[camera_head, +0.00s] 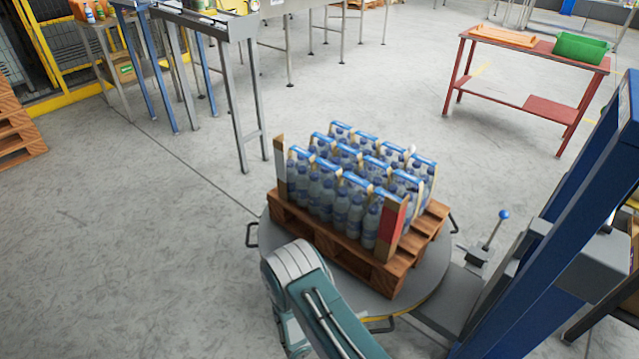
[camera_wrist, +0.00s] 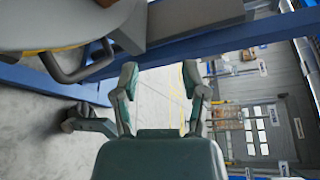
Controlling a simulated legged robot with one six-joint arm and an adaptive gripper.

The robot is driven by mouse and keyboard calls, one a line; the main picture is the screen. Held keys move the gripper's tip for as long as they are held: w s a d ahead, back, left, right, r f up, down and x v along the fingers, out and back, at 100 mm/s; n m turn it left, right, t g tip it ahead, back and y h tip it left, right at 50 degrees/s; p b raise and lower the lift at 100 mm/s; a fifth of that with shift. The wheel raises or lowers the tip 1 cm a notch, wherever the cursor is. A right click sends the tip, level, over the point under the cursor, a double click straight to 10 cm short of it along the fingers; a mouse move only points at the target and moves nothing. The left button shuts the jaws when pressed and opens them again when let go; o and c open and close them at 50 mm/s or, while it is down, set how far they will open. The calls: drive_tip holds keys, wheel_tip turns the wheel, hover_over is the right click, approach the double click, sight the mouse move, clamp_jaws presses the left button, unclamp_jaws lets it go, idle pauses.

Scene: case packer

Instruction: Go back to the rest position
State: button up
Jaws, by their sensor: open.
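My gripper (camera_wrist: 163,90) shows in the wrist view with its two fingers spread apart, open and empty. Beyond the fingers are pale floor and a far wall with windows. In the head view my teal and grey arm (camera_head: 318,305) rises from the bottom edge, bent in front of the turntable. The gripper itself cannot be made out in the head view. The turntable's grey rim (camera_wrist: 60,15) and a handle (camera_wrist: 75,68) lie close to the upper left of the gripper in the wrist view, apart from the fingers.
A wooden pallet (camera_head: 340,245) with several packs of water bottles (camera_head: 345,200) stands on the round grey turntable (camera_head: 432,285). A blue mast (camera_head: 545,240) rises at right. A red table (camera_head: 540,60) holds a green bin (camera_head: 580,48).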

drive_tip(key=s+d+r+m+g+y, duration=0.1)
drive_tip(key=d+r+m+g+y, duration=0.2)
drive_tip(key=r+m, duration=0.9)
drive_tip(key=s+d+r+m+g+y, duration=0.15)
drive_tip(key=r+m+g, duration=0.45)
drive_tip(key=r, duration=1)
drive_tip(key=s+r+m+t+y, duration=0.7)
drive_tip(key=s+r+m+y, duration=0.2)
drive_tip(key=s+r+m, duration=0.7)
wheel_tip(320, 180, up, 3)
drive_tip(key=m, duration=0.3)
drive_tip(key=shift+s+y, duration=0.2)
drive_tip(key=shift+y, duration=0.15)
